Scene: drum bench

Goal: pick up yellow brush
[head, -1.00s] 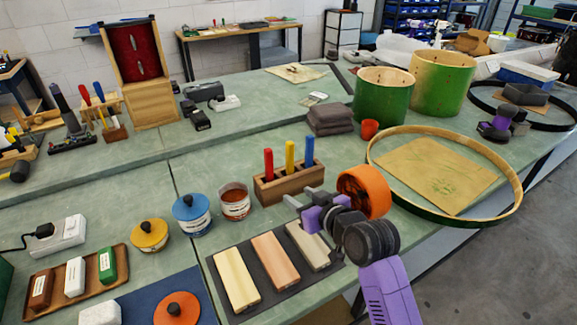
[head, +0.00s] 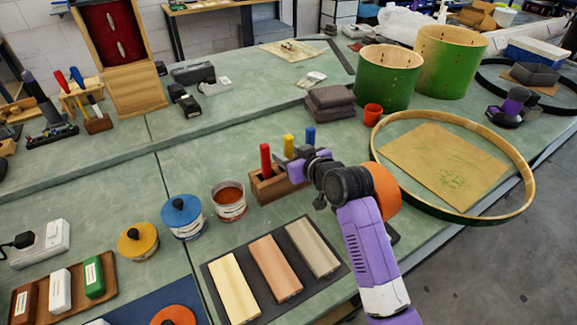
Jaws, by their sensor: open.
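The yellow brush (head: 289,146) stands upright in the middle of a wooden holder (head: 264,190), and only its upper handle shows. A red handle (head: 265,158) stands to its left and a blue handle (head: 310,137) to its right in the same holder. My gripper (head: 281,160) is open, with its grey fingers reaching left over the holder. The fingertips are just in front of or around the lower part of the yellow handle; I cannot tell which. My gripper and wrist hide the holder's right part and the lower blue handle.
An orange round thing (head: 386,190) is partly hidden behind my arm. A dark mat (head: 241,265) with several wooden strips lies in front of the holder. Tins (head: 229,203) stand to its left, and a large hoop (head: 500,217) lies to the right.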

